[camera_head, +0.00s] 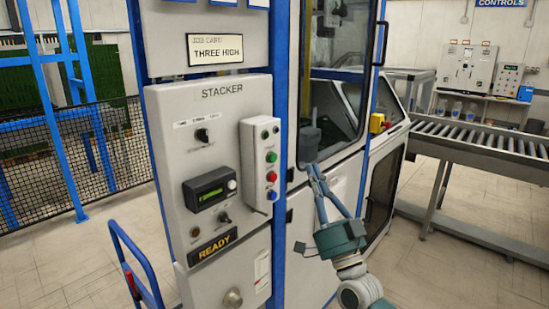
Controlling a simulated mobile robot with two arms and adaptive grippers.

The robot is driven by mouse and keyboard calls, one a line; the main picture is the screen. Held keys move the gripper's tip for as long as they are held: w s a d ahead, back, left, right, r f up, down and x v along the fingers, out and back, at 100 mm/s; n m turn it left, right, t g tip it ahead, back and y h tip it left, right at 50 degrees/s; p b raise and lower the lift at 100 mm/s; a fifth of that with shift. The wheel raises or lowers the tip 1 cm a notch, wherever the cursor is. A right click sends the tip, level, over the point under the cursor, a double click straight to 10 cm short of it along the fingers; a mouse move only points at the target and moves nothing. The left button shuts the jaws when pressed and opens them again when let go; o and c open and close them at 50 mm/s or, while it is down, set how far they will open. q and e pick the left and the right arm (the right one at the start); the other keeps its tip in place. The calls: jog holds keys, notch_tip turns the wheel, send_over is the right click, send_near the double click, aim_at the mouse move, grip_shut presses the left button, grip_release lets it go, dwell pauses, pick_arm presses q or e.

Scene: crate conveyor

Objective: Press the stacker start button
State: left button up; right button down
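The grey STACKER panel (222,125) stands left of centre. A light-grey button box (260,170) on its right side carries a green button (271,157), a red button (272,176) and a blue button (271,195), with small dark items above them. The button labels are too small to read, so I cannot tell which one is start. My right gripper (309,150) points up, to the right of the box and apart from it, in front of the cabinet door. Its fingers come together at the tips and it looks shut and empty. My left gripper is not in view.
A lit READY sign (214,245), a small display (209,191) and knobs sit on the panel. A blue post separates it from the glazed door. A blue hand-truck frame (137,265) stands lower left. A roller conveyor (480,140) runs on the right.

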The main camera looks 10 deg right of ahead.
aim_at(273, 158)
jog(key=shift+w, duration=0.1)
jog(key=w+a+b, duration=0.3)
jog(key=w+a, duration=0.2)
jog(key=w, duration=0.2)
dwell(0.4)
jog(key=shift+a, duration=0.1)
jog(key=shift+w+a, duration=0.1)
jog(key=shift+w, duration=0.05)
dwell(1.2)
jog(key=shift+w+a+h+b, duration=0.15)
jog(key=shift+w+h+b, duration=0.05)
jog(key=shift+h+b, duration=0.15)
